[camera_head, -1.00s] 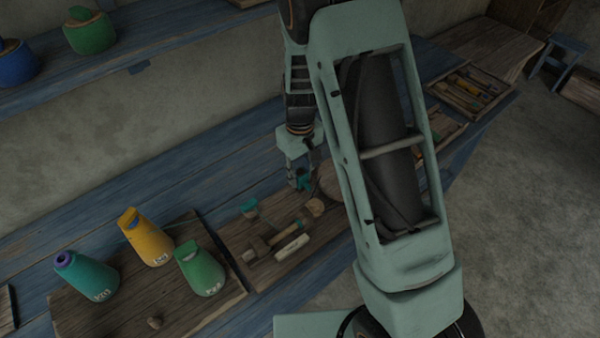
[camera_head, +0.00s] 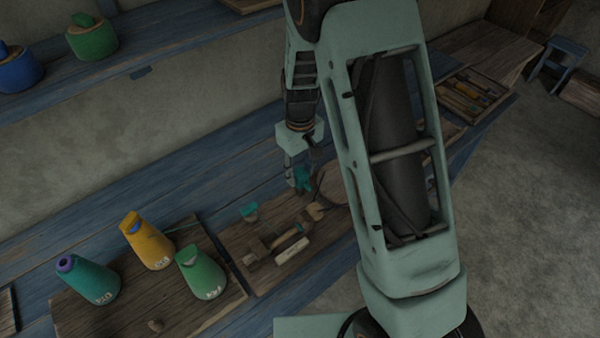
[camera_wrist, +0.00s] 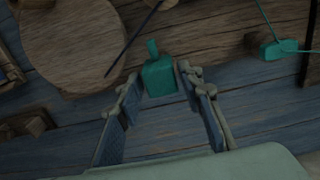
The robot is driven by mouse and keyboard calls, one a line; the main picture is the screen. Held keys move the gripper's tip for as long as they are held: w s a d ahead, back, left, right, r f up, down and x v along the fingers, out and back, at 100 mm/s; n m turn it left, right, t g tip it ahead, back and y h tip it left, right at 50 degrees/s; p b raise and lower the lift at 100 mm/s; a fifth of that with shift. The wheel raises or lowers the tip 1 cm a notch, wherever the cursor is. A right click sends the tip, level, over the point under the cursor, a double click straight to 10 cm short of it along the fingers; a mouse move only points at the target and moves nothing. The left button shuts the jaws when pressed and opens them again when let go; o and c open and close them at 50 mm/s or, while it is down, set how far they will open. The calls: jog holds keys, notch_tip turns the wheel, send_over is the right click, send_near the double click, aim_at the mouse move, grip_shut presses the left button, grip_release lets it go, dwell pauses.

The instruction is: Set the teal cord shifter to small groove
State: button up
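A teal block with a short upright tab (camera_wrist: 159,76) lies between the fingertips of my gripper (camera_wrist: 158,84) in the wrist view. The fingers are spread, with a small gap visible on the block's left; contact on its right cannot be told. In the head view the block (camera_head: 302,179) is at my gripper (camera_head: 298,184), over the blue bench. A second teal piece (camera_wrist: 271,50) with teal cord running from it shows at the wrist view's upper right, and left of my gripper in the head view (camera_head: 249,210). I cannot tell which is the shifter. Grooves cannot be made out.
A round wooden disc (camera_wrist: 75,42) and a thin dark rod (camera_wrist: 133,48) are close to the block. A wooden board (camera_head: 236,238) holds wooden tools. Teal (camera_head: 92,282), yellow (camera_head: 148,247) and green (camera_head: 203,275) bottles stand at left.

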aim_at(300, 172)
jog(key=shift+o, duration=0.5)
jog(key=shift+f, duration=0.15)
notch_tip(300, 172, up, 12)
dwell(0.5)
